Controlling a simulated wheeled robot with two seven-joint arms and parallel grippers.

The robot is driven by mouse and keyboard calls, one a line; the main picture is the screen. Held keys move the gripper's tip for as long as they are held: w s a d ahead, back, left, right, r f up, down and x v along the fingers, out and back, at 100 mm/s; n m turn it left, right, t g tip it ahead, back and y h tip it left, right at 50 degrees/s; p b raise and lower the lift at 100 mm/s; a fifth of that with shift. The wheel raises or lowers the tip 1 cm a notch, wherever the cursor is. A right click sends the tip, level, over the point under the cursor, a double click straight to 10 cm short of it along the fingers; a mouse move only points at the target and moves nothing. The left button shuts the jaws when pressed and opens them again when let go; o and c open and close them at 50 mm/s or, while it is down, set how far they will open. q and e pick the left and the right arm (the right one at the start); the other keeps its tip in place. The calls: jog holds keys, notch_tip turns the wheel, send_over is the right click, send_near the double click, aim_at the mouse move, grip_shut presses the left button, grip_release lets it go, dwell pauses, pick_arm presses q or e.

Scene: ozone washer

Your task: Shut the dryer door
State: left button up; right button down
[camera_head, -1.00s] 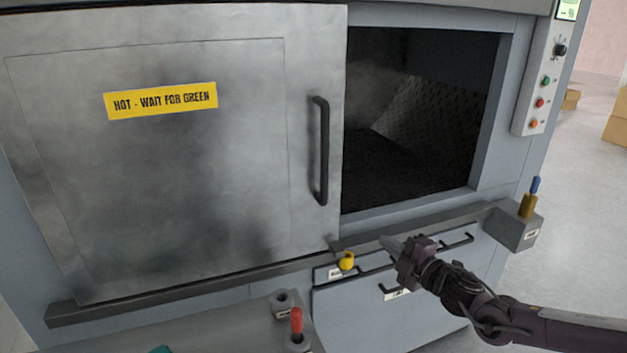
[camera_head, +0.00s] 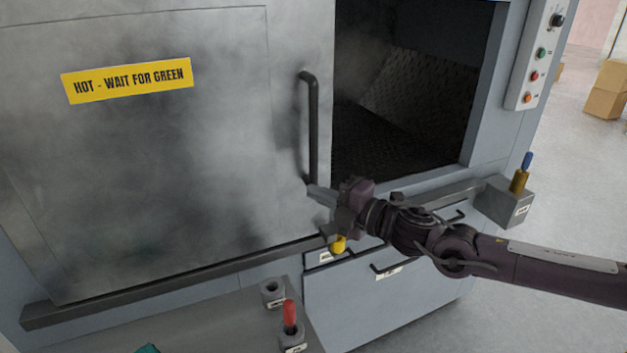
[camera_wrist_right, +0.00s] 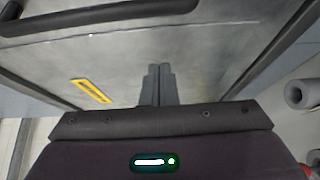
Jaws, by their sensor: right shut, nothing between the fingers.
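The dryer door (camera_head: 200,150) is a grey metal sliding panel with a yellow "HOT - WAIT FOR GREEN" label (camera_head: 127,81). It covers the left of the dryer, and the dark opening (camera_head: 415,90) on the right is uncovered. A black vertical handle (camera_head: 313,130) is near the door's right edge. My right gripper (camera_head: 318,192) is shut and empty, its tips by the handle's lower end; I cannot tell whether they touch it. In the right wrist view the closed fingers (camera_wrist_right: 158,85) point at the door, with the handle (camera_wrist_right: 110,14) across the top. My left gripper is out of view.
A dark rail (camera_head: 180,280) runs below the door. A yellow knob (camera_head: 338,244) and drawers sit under it. A grey block with a blue-tipped peg (camera_head: 525,165) is at the rail's right end. A red-handled peg (camera_head: 290,315) stands in front.

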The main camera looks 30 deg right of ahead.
aim_at(313, 180)
jog(key=w+p, duration=0.2)
jog(key=w, duration=0.1)
jog(key=w+p, duration=0.2)
jog(key=shift+w+d+r, duration=0.1)
jog(key=shift+w+d, duration=0.1)
jog(key=shift+d, duration=0.45)
